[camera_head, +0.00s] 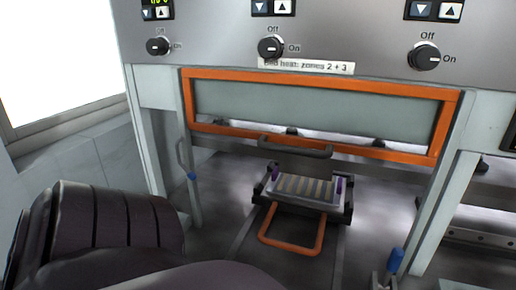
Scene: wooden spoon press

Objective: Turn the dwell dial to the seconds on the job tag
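I see no job tag and no dial with seconds marked on it. A grey control panel (205,30) crosses the top of the view. It carries three black knobs: a left knob (158,46), a middle knob (270,47) and a right knob (425,57), each with On printed beside it. A label under the middle knob reads about "Bed heat: zones 2 + 3" (310,66), its start partly hidden. A display (158,3) at top left is cut off. Neither gripper is in view; a dark arm part of mine fills the lower left.
Below the panel is an orange-framed guard window (320,108). Beneath it, a tray (300,202) holds several tan strips, with an orange loop handle (291,232) in front. Grey posts (443,212) flank the opening. Up and down buttons (284,7) sit above the knobs.

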